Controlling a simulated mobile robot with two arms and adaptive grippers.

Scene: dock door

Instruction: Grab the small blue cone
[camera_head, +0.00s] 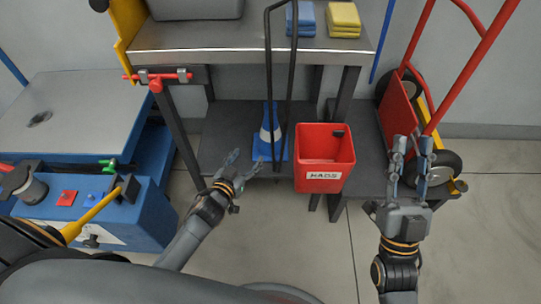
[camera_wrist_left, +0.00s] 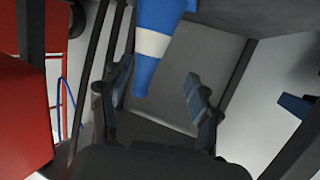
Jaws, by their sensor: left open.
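The small blue cone (camera_head: 268,148) has a white band and stands upright on the dark lower shelf, left of the red bin. My left gripper (camera_head: 243,162) is open and empty, just left of and in front of the cone. In the left wrist view the cone (camera_wrist_left: 158,22) shows ahead with its narrow end toward the bottom of the picture. There my left gripper (camera_wrist_left: 158,92) has its fingers spread, with the cone's narrow end nearer the left finger. My right gripper (camera_head: 411,145) has its fingers apart with nothing between them, right of the red bin.
A red bin (camera_head: 325,178) hangs close to the cone's right; its side (camera_wrist_left: 22,110) shows in the left wrist view. A black handle frame (camera_head: 268,70) rises before the cone. The metal bench top (camera_head: 230,38) lies above the shelf. A red hand truck (camera_head: 402,100) stands right.

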